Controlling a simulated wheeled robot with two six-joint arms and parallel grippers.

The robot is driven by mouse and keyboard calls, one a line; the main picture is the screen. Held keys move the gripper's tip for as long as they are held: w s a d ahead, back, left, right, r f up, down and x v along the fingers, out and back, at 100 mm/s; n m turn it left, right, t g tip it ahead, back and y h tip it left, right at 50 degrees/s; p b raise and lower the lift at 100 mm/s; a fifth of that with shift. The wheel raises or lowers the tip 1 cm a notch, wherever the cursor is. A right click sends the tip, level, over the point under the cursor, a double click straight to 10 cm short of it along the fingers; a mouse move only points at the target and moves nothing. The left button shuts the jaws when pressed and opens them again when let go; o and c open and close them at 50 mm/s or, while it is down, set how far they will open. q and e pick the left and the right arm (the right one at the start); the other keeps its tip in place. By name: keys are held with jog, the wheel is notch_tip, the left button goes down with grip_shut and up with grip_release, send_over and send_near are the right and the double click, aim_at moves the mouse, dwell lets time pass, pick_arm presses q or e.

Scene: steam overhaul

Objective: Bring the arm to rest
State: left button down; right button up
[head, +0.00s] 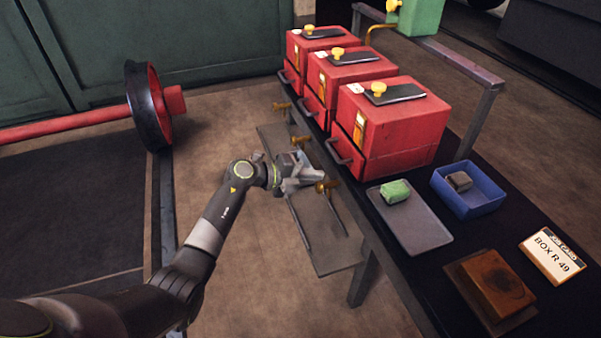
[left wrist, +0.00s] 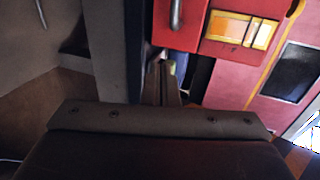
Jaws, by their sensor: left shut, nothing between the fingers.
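My left arm reaches in from the lower left of the head view. In the left wrist view the closed fingers (left wrist: 163,82) point toward a red box (left wrist: 225,40) with a grey handle and a yellow label. My right gripper is in neither view.
Several red boxes (head: 395,125) with handles stand on the dark bench. A grey tray (head: 425,235) with a green block, a blue bin (head: 480,203), a wooden block (head: 495,283) and a sign (head: 552,256) lie nearer. A red-axled wheel (head: 148,108) stands left.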

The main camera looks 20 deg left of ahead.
pick_arm(q)
jog(key=shift+v, duration=1.95)
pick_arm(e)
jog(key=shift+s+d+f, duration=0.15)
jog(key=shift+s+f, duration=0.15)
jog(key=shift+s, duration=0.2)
